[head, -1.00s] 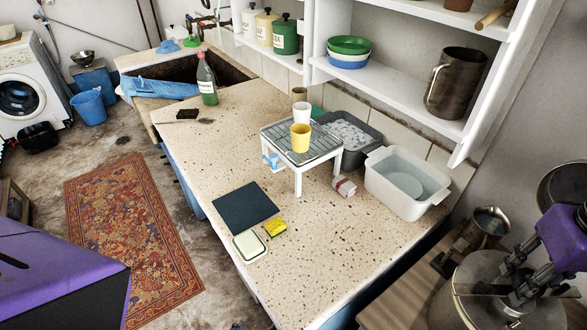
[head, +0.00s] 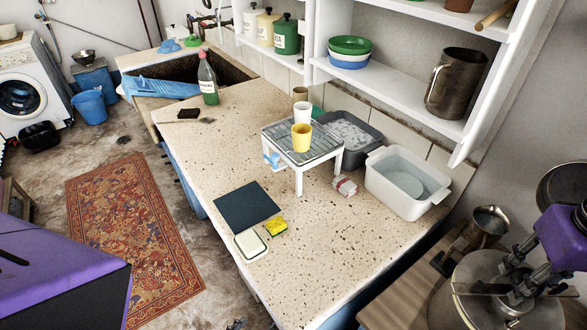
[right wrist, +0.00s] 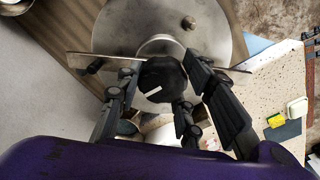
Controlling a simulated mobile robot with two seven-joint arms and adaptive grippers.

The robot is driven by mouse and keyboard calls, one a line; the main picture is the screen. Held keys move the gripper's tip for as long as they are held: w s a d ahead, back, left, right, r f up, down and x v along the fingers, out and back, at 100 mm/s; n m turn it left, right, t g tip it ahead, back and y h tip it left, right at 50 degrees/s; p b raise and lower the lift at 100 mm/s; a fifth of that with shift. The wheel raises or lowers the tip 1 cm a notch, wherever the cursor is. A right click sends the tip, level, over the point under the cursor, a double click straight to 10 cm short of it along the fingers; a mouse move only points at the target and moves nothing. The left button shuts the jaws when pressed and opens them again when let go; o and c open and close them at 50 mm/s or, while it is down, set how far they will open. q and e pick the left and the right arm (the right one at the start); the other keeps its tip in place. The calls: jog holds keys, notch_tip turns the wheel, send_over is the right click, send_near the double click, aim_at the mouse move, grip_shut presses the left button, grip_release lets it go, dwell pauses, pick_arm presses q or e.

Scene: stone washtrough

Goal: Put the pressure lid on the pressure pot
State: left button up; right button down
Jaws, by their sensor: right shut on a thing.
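The pressure lid (head: 482,274) is a round, dull metal disc with a crossbar, at the lower right of the head view. It also fills the top of the right wrist view (right wrist: 210,30), where its black knob (right wrist: 163,80) shows between my fingers. My right gripper (head: 530,282) is shut on this knob, and it shows in the right wrist view too (right wrist: 160,95). A metal wall, probably the pressure pot (head: 440,312), shows under the lid's left edge. I cannot tell whether lid and pot touch. My left gripper is out of view.
A wooden bench (head: 398,300) lies beside the lid, with a metal jug (head: 489,224) behind it. A dark round pan-like thing (head: 563,184) stands at the right edge.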

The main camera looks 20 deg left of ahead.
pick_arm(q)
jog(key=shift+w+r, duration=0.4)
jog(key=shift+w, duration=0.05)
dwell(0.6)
pick_arm(e)
jog(key=c, duration=1.1)
grip_release()
jog(key=shift+f, duration=0.15)
jog(key=o, duration=0.5)
jog(key=shift+r+p, duration=0.95)
jog(key=shift+r, duration=0.5)
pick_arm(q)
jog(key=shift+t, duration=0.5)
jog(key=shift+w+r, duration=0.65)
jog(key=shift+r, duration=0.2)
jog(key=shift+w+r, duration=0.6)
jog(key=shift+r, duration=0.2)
pick_arm(e)
jog(key=shift+r, duration=2.15)
jog(key=shift+s, duration=0.1)
